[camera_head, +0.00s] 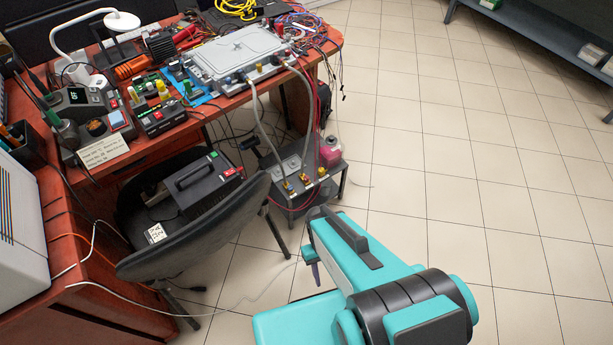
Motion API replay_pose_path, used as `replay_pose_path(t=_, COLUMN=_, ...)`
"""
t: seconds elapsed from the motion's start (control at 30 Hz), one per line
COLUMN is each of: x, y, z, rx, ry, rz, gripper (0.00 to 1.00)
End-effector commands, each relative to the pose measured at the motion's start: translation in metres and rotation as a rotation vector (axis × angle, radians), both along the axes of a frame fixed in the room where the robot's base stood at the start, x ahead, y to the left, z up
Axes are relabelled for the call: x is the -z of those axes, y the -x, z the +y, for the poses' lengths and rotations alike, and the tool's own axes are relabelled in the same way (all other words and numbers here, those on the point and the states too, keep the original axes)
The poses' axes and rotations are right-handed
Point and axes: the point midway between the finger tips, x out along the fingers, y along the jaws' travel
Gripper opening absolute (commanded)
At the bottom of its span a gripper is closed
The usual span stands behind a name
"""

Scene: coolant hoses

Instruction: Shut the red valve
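A small grey cart (318,190) stands on the floor beside the desk. Several small brass valve fittings (287,187) sit in a row along its front, with hoses rising from them. One fitting with reddish colour (304,177) is near the middle of the row; at this size I cannot tell for sure which handle is the red valve or how it is turned. My gripper (312,265) appears at the tip of my teal arm, below and in front of the cart, apart from the valves. Only a dark finger-like part shows, so its opening is unclear.
A grey metal box (238,55) sits on the cluttered red desk (55,205), with hoses running down to the cart. A pink-filled bottle (330,150) stands at the cart's back. A black chair (205,235) with a grey case (208,183) is left of the cart.

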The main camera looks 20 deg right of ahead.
Motion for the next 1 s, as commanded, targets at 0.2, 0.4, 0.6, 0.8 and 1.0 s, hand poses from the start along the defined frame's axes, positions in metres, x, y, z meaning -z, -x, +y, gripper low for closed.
replay_pose_path(t=0.2, x=0.016, y=-0.025, z=0.000, rx=-0.136, ry=-0.070, rz=-0.001, gripper=0.39)
replay_pose_path(t=0.4, x=0.025, y=-0.084, z=-0.002, rx=-0.255, ry=-0.127, rz=-0.049, gripper=0.39)
replay_pose_path(t=0.6, x=0.022, y=-0.164, z=-0.007, rx=-0.361, ry=-0.166, rz=-0.125, gripper=0.39)
replay_pose_path(t=0.8, x=0.006, y=-0.242, z=-0.016, rx=-0.434, ry=-0.181, rz=-0.203, gripper=0.39)
replay_pose_path(t=1.0, x=-0.019, y=-0.315, z=-0.027, rx=-0.479, ry=-0.176, rz=-0.283, gripper=0.39)
